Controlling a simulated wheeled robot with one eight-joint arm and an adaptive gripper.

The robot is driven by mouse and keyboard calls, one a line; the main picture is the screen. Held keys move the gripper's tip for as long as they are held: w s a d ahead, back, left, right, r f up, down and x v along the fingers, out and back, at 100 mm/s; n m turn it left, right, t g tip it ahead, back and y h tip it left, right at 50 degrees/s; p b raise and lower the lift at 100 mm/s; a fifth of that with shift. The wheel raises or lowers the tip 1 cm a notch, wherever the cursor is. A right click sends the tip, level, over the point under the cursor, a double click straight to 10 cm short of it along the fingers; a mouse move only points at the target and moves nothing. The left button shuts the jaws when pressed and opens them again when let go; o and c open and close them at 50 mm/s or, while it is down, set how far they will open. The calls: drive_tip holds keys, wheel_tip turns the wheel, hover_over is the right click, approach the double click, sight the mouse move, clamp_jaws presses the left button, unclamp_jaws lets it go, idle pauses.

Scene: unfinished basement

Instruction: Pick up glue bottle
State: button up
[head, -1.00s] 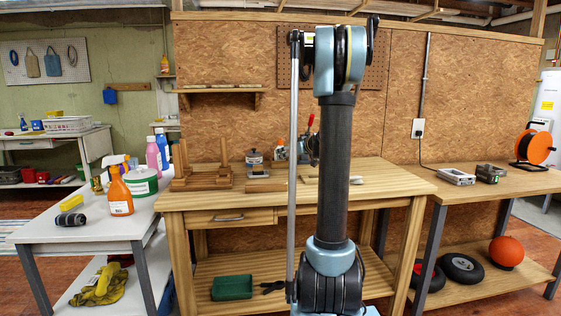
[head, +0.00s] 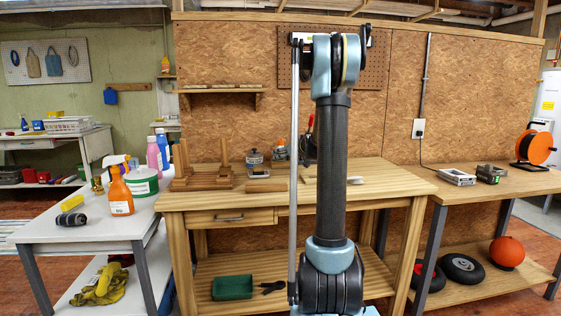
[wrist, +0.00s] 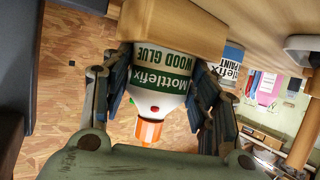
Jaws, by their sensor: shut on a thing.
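The glue bottle (wrist: 160,72) is white with a green and white "Mottlefix WOOD GLUE" label and an orange cap. It appears upside down in the wrist view, cap toward my palm. My gripper (wrist: 162,88) is shut on it, with one dark jointed finger on each side. The bottle's far end meets the edge of a wooden block in the picture; I cannot tell whether they touch. In the head view my own arm hides the gripper and the bottle.
The wooden block (wrist: 172,25) is close to the bottle. A paint can (wrist: 232,65) shows beyond the right finger. A side table (head: 80,222) with bottles stands left.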

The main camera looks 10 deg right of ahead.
wheel_tip(320, 180, up, 24)
idle(1.2)
